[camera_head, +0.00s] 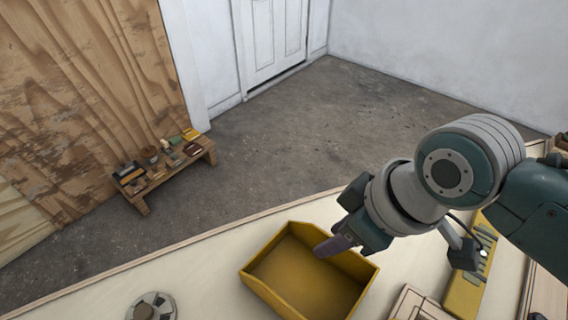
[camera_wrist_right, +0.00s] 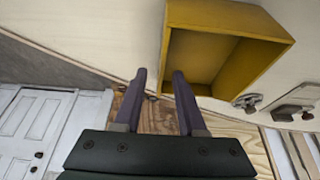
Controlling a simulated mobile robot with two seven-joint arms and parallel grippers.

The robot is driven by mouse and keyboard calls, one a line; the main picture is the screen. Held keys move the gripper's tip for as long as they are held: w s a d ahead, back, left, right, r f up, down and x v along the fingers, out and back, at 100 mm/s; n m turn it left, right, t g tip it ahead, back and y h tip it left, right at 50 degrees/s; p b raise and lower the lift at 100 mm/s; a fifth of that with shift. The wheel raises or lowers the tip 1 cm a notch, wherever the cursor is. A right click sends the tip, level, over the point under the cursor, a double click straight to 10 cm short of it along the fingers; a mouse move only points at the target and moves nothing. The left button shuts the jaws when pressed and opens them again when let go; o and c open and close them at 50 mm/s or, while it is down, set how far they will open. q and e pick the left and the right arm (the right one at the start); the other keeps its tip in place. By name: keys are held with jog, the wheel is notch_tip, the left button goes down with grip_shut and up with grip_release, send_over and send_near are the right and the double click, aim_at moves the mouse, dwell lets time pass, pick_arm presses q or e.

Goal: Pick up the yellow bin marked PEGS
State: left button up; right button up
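A yellow open-topped bin (camera_head: 265,292) sits on the pale worktop at the bottom centre of the head view. It looks empty, and no PEGS lettering is readable on it. It also shows at the top of the right wrist view (camera_wrist_right: 230,18). My right gripper (camera_head: 326,248) is at the bin's far-right wall, its fingers pointing down and left. In the right wrist view its two fingers (camera_wrist_right: 160,74) are apart, with one edge of the bin between their tips in the picture. I cannot tell whether they touch it. My left gripper is not in view.
A yellow tray with green pieces (camera_head: 470,280) lies to the right, partly behind my right arm. A round grey metal part (camera_head: 152,307) lies left of the bin. A low wooden bench (camera_head: 170,170) with small items stands on the floor beyond the worktop.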

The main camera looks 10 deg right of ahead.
aim_at(306, 276)
jog(key=b+x, duration=0.1)
jog(key=x, duration=0.3)
jog(key=shift+s+d+f, duration=0.1)
jog(key=shift+s+d, duration=0.05)
grip_shut()
dwell(1.2)
